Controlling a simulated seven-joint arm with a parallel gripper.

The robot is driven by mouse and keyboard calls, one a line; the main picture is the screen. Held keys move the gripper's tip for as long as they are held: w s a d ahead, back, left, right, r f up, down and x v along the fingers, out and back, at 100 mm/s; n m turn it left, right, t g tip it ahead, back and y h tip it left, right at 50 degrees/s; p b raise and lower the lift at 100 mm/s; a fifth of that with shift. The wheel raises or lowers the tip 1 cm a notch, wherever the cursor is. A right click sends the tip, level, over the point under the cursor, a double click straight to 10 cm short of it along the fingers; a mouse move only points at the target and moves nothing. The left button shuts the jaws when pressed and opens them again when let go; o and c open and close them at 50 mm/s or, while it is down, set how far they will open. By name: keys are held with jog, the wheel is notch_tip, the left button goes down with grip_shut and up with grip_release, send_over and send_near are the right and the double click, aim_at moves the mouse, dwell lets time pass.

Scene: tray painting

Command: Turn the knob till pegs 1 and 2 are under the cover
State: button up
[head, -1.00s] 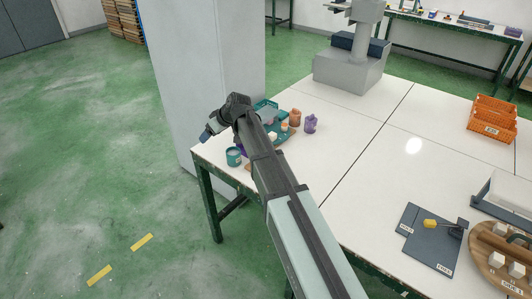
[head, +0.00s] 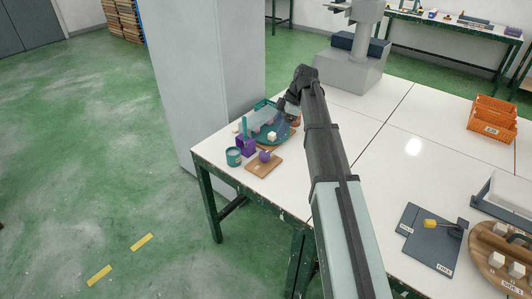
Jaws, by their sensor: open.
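A yellow knob (head: 430,223) sits on a dark flat plate (head: 428,250) at the lower right; a small dark post stands beside it. To its right, a round wooden disc (head: 487,258) carries several pale blocks (head: 499,257), cut by the picture edge. I cannot tell which are pegs 1 and 2. A pale-walled piece (head: 505,194) stands behind the disc; whether it is the cover is unclear. My gripper (head: 281,121) is open at the far left end of the table, over a teal tray (head: 266,138), far from the yellow knob. Its fingertips are small and partly hidden.
Near the tray stand a teal cup (head: 233,156), a purple block (head: 246,146) and a wooden board (head: 264,165) with a purple round piece (head: 265,156). Orange crates (head: 491,117) stand at the back right. A grey pillar (head: 205,90) rises beside the table. The table middle is clear.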

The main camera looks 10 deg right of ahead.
aim_at(265, 154)
jog(key=x, duration=1.3)
jog(key=shift+a+f, duration=0.1)
jog(key=shift+f, duration=0.15)
jog(key=shift+c, duration=0.4)
jog(key=c, duration=1)
jog(key=shift+o, duration=0.2)
